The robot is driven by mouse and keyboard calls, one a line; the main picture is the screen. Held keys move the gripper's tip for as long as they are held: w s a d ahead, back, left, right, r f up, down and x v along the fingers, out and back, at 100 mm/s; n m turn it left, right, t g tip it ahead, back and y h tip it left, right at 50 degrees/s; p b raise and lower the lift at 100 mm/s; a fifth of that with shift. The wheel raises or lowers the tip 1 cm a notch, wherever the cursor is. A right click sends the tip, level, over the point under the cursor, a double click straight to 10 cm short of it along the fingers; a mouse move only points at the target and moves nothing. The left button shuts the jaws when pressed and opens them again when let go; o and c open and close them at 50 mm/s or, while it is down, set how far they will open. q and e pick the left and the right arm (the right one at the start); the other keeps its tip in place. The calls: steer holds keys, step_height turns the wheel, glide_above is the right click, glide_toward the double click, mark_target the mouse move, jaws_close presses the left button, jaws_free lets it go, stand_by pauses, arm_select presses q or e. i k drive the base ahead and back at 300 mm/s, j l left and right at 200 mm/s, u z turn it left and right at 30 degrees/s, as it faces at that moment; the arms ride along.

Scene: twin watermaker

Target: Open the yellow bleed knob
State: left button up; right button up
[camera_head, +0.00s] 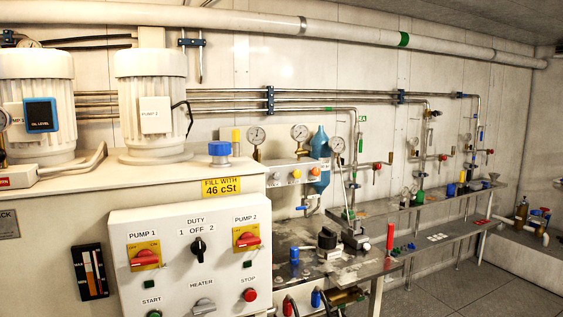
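No knob in view is marked clearly enough for me to name it the yellow bleed knob. A small pale panel (288,179) on the back wall carries small round knobs. One is a pale yellowish knob (297,174) and the one to its right is an orange knob (315,172). Any labels there are too small to read. A small yellow item (451,189) stands on the far right bench; I cannot tell what it is. Neither of my grippers is in view.
A control box (182,225) with red switches and a black selector fills the lower left, below two white pump motors (151,95). A steel bench (330,262) with small fittings stands right of it. Floor (455,285) is clear at lower right.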

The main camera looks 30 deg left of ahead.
mark_target(297, 174)
steer(key=i+l+u, duration=0.3)
steer(key=i+l, duration=0.5)
steer(key=i, duration=0.2)
steer(key=i+l+u, duration=0.3)
steer(key=i+l, duration=0.6)
steer(key=l, duration=0.1)
